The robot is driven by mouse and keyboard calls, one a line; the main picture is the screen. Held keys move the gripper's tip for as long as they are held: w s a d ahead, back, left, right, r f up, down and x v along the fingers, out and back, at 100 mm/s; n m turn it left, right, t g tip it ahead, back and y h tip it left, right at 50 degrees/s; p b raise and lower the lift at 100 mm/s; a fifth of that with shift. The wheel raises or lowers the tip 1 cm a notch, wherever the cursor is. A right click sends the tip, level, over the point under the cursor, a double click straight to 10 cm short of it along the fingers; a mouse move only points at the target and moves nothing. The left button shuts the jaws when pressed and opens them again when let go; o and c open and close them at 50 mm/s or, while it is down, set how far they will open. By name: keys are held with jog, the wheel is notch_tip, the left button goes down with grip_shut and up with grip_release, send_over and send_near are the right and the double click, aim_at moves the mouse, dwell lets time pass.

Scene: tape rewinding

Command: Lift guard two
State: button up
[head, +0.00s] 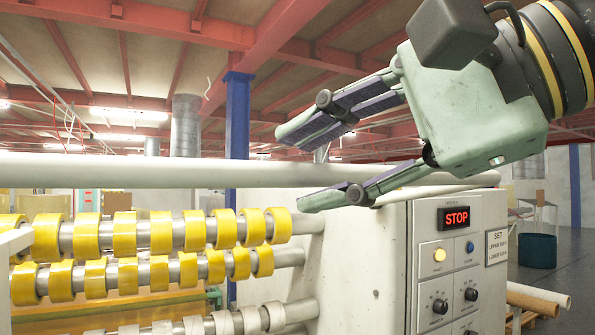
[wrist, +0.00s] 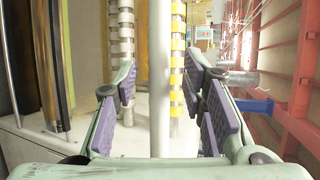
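A long white guard bar (head: 120,171) runs level across the machine above the yellow tape rolls; no label on it tells its number. Its right end curves down at the machine's end housing. My gripper (head: 299,169) is open and empty, coming in from the upper right. In the head view one finger is above the bar's line and one below it. In the wrist view the bar (wrist: 159,70) runs between the open fingers (wrist: 161,78), with gaps on both sides. How far the fingertips are from the bar in depth is hard to tell.
Two rows of yellow tape rolls (head: 117,234) sit on shafts below the bar, with pale rolls (head: 226,324) lower. A control panel (head: 448,262) with a red STOP display (head: 456,217) is below my gripper. A blue column (head: 236,115) stands behind.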

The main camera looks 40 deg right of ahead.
jog(key=v, duration=0.9)
jog(key=shift+w, duration=0.1)
